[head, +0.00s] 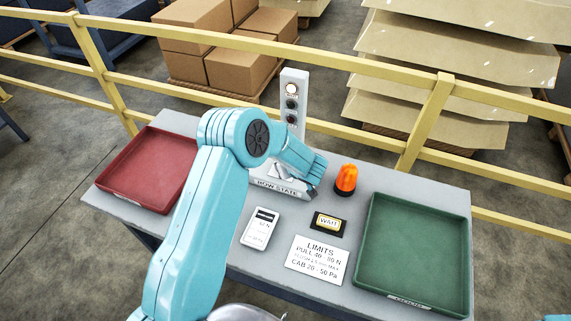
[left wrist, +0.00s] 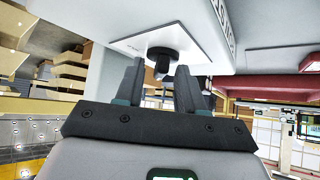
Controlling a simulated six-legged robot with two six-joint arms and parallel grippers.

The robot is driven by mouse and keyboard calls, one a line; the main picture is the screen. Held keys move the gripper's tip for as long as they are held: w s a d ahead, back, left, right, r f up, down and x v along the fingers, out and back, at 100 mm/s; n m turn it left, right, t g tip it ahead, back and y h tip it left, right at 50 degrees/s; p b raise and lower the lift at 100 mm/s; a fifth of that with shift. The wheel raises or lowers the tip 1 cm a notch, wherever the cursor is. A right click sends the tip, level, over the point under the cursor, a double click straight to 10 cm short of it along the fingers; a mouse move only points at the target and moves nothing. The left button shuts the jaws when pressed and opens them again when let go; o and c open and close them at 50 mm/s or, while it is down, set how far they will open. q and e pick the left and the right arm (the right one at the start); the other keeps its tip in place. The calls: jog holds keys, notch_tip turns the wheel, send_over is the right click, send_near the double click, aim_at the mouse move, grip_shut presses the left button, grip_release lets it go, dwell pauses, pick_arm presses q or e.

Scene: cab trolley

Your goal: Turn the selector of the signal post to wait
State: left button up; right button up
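The signal post (head: 293,107) stands at the back of the table, its top lamp lit pale and the lamps below dark. Its base carries a "ROW STATE" label (head: 281,188). In the left wrist view the selector (left wrist: 161,56) is a black knob on a pale square plate (left wrist: 185,41). My left gripper (left wrist: 159,78) is open, its fingertips on either side of the knob's lower end with gaps visible; contact cannot be told. In the head view my left arm hides the selector and most of the gripper. My right gripper is not in view.
A red tray (head: 112,190) is at left and a green tray (head: 369,262) at right. A yellow railing (head: 345,131) runs behind.

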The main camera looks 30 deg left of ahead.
pick_arm(q)
jog(key=shift+d, duration=0.1)
jog(key=b+v, duration=0.1)
jog(key=v, duration=1.5)
jog(key=shift+b, duration=0.4)
jog(key=shift+r, duration=0.1)
jog(key=shift+s, duration=0.15)
